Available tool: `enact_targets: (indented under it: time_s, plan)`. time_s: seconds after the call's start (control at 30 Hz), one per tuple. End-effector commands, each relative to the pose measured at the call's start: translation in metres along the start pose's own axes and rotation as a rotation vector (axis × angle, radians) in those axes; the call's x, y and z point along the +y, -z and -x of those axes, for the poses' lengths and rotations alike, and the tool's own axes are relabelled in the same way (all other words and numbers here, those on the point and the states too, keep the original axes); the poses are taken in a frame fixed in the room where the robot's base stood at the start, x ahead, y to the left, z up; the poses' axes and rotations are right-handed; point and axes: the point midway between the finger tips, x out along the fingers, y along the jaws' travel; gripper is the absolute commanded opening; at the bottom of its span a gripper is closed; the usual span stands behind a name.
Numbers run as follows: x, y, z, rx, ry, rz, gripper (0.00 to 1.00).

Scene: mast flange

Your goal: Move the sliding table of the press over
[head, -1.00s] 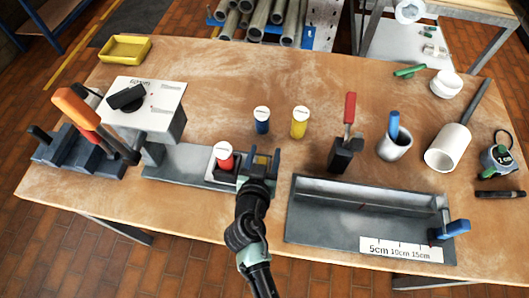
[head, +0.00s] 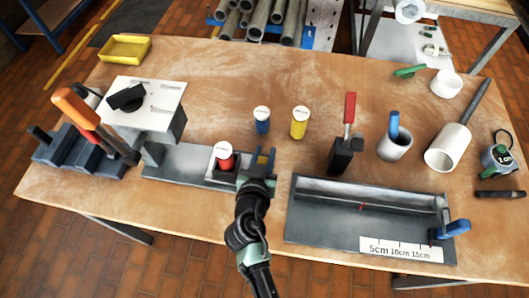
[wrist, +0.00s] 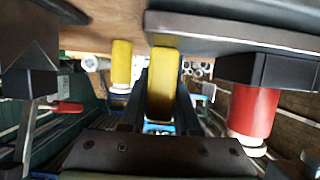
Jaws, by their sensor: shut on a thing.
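The press stands at the left, with a white-topped head (head: 152,98), a black knob (head: 127,97) and a long grey base (head: 172,165). Its sliding table (head: 215,177) is at the right part of the base, with a red cylinder (head: 225,157) on it, clear of the head. My gripper (head: 263,163) is at the table's right end. In the wrist view the gripper is shut on an upright yellow handle (wrist: 163,85), and the red cylinder (wrist: 254,110) shows at the right. The handle is mostly hidden in the head view.
Blue (head: 262,122) and yellow (head: 299,123) cylinders stand behind the gripper. A grey tray with a scale (head: 330,215) is close on the right. An orange-handled tool (head: 77,108) stands in a block at the left.

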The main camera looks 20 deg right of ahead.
Motion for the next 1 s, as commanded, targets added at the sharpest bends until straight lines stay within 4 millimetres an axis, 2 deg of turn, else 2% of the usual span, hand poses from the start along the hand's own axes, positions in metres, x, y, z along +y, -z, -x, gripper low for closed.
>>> enact_targets:
  time_s: [0.73,0.87,1.0]
  plan:
    - [-0.002,-0.001,0.0,0.0,0.001,-0.001,0.0]
    - [-0.019,-0.004,-0.003,0.002,0.003,-0.003,0.0]
    - [-0.05,-0.006,-0.004,0.004,0.005,-0.004,0.0]
